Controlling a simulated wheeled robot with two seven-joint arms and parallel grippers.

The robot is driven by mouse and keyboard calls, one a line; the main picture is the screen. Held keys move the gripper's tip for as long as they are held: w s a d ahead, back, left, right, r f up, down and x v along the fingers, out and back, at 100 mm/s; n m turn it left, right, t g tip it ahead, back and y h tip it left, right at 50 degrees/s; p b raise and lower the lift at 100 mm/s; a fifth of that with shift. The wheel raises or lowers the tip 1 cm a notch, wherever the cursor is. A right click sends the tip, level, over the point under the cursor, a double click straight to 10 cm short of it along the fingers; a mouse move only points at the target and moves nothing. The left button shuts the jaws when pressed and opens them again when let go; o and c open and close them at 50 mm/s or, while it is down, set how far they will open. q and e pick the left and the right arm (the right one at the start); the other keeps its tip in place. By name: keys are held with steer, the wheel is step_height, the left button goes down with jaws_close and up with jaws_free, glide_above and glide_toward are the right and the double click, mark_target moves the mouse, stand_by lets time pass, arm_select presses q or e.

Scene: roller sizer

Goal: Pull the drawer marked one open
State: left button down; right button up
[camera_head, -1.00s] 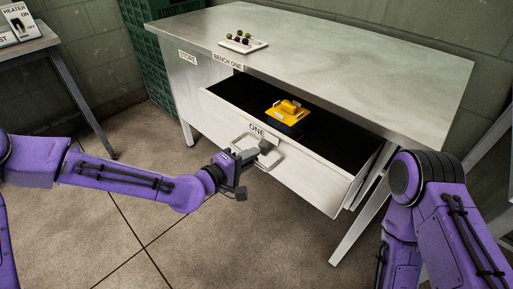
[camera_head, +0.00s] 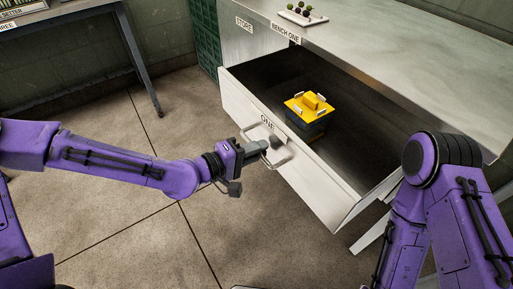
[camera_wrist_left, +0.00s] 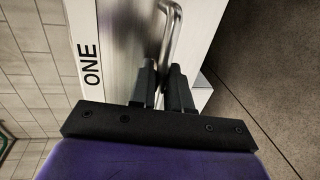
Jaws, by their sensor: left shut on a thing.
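The drawer marked ONE (camera_head: 322,172) is a white drawer under the bench, standing well open, with its dark inside showing. Its front carries a metal bar handle (camera_head: 284,159) below the ONE label (camera_head: 267,122). My left gripper (camera_head: 268,145) is at the handle, its fingers shut on the bar. In the left wrist view the two dark fingertips (camera_wrist_left: 163,82) are at the handle bar (camera_wrist_left: 172,28), with the ONE label (camera_wrist_left: 90,62) to the left. My right arm (camera_head: 440,205) shows at the right, but its gripper is out of view.
In the drawer lies a yellow piece (camera_head: 309,104) on a dark block. The grey bench top (camera_head: 400,62) overhangs the drawer and holds a small tray of dark and green balls (camera_head: 302,15). A green crate (camera_head: 206,45) stands behind. Floor at front left is clear.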

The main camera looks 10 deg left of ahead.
arm_select(q)
steer(key=c, duration=1.3)
jaws_free()
steer(key=p+v, duration=0.4)
steer(key=v, duration=0.6)
steer(key=shift+s+a+r, duration=0.1)
steer(key=shift+s+a, duration=0.1)
